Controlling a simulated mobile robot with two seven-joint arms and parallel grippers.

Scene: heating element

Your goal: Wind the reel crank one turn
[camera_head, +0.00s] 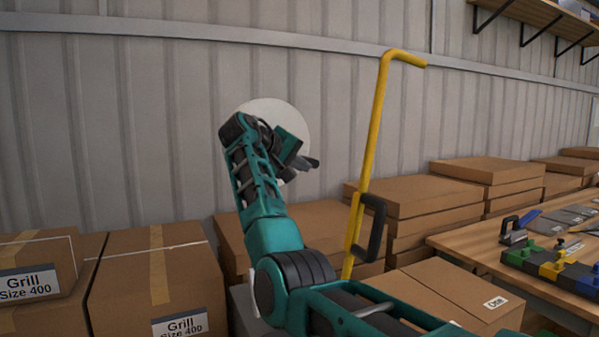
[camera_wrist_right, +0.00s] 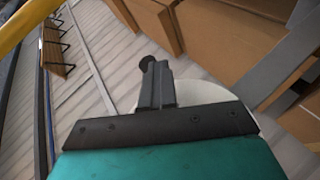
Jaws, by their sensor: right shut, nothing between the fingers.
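A pale round disc, which looks like the reel (camera_head: 288,112), shows against the wall behind my right arm in the head view. It also shows behind the gripper in the right wrist view (camera_wrist_right: 205,93). My right gripper (camera_head: 312,162) is in front of the disc's lower right part, with its fingers shut and empty. In the right wrist view the shut fingers (camera_wrist_right: 155,72) point at a small dark round knob (camera_wrist_right: 147,62), perhaps the crank's grip. I cannot tell whether they touch it. The rest of the crank is hidden. My left gripper is out of view.
A yellow bent pole (camera_head: 370,135) with a black handle (camera_head: 376,228) stands right of my arm. Cardboard boxes stand at the lower left (camera_head: 155,275) and stacked at the right (camera_head: 420,195). A wooden workbench (camera_head: 470,240) with tools is at the far right.

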